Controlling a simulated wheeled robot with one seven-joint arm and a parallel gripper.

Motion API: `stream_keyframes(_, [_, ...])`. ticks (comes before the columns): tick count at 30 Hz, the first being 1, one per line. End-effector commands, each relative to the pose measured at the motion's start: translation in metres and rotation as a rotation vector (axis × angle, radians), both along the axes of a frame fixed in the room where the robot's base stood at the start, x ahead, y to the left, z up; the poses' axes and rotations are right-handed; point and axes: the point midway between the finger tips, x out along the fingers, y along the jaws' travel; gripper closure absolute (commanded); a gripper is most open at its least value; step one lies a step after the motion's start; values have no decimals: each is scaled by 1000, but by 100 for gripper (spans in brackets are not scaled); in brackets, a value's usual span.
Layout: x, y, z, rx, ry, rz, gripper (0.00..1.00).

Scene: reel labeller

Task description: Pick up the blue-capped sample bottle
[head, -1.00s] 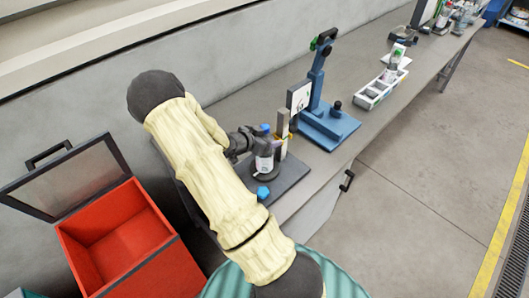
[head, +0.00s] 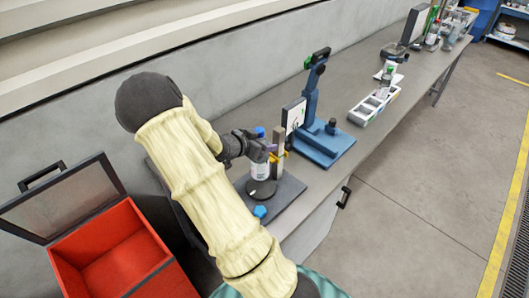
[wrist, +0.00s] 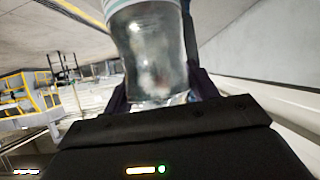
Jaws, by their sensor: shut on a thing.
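The sample bottle (head: 260,169) is white and clear with a blue cap (head: 260,131). In the head view it is upright over a dark round base (head: 262,190) on a dark plate. More of the base's top shows below it, and it seems slightly raised. My gripper (head: 262,152) is shut on the bottle's upper part, coming from the left. In the wrist view the clear bottle (wrist: 152,50) fills the space between the two dark fingers; its cap is out of that view.
A grey post (head: 279,139) with yellow parts stands just right of the bottle. A blue knob (head: 260,211) is at the plate's front. A blue stand (head: 318,135) and a white compartment tray (head: 366,112) are farther right. An open red bin (head: 110,245) is at lower left.

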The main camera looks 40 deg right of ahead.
Motion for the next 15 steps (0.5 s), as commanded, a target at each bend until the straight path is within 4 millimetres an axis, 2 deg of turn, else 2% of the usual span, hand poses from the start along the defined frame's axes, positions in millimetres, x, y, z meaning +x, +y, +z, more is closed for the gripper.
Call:
stream_keyframes(1, [0,-1,17,-2,-11,-4,100])
stream_keyframes(6, [-2,-4,61,-1,-10,-9,100])
stream_keyframes(12, [-2,-4,99,-2,-7,-9,100])
stream_keyframes(15, [-2,-4,109,-2,-4,-9,100])
